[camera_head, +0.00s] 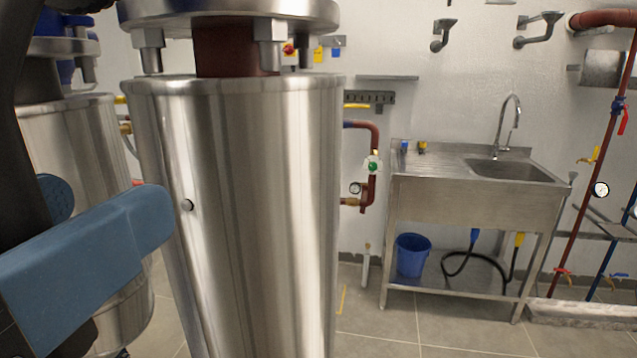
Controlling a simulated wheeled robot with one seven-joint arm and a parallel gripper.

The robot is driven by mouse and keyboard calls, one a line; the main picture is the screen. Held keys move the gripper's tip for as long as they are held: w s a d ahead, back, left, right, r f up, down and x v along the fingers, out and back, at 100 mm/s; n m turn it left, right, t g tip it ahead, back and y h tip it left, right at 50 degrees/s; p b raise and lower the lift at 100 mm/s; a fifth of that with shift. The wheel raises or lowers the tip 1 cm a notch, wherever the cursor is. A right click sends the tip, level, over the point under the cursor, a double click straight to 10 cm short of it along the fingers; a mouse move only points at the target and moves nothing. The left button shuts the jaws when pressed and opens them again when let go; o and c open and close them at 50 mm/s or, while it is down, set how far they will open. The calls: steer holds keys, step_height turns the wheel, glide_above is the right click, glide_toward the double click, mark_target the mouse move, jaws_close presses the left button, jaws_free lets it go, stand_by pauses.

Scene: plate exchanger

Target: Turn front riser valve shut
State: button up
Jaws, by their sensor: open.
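No valve in view is marked as the front riser valve, so I cannot tell which it is. On the right, a thin red upright pipe (580,205) carries a valve with a red lever (624,121), a yellow-lever valve (590,156) and a low red-lever valve (562,272). A green-handled valve (373,166) sits on a red wall pipe (376,140) beside the sink.
A large steel cylinder (240,200) fills the left middle and hides what is behind it. Another cylinder (70,150) stands at the left. A steel sink (470,205) with a blue bucket (411,255) below stands at the back. The tiled floor (400,330) in front is clear.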

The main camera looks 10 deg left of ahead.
steer(key=shift+c, duration=0.2)
jaws_close()
stand_by(0.3)
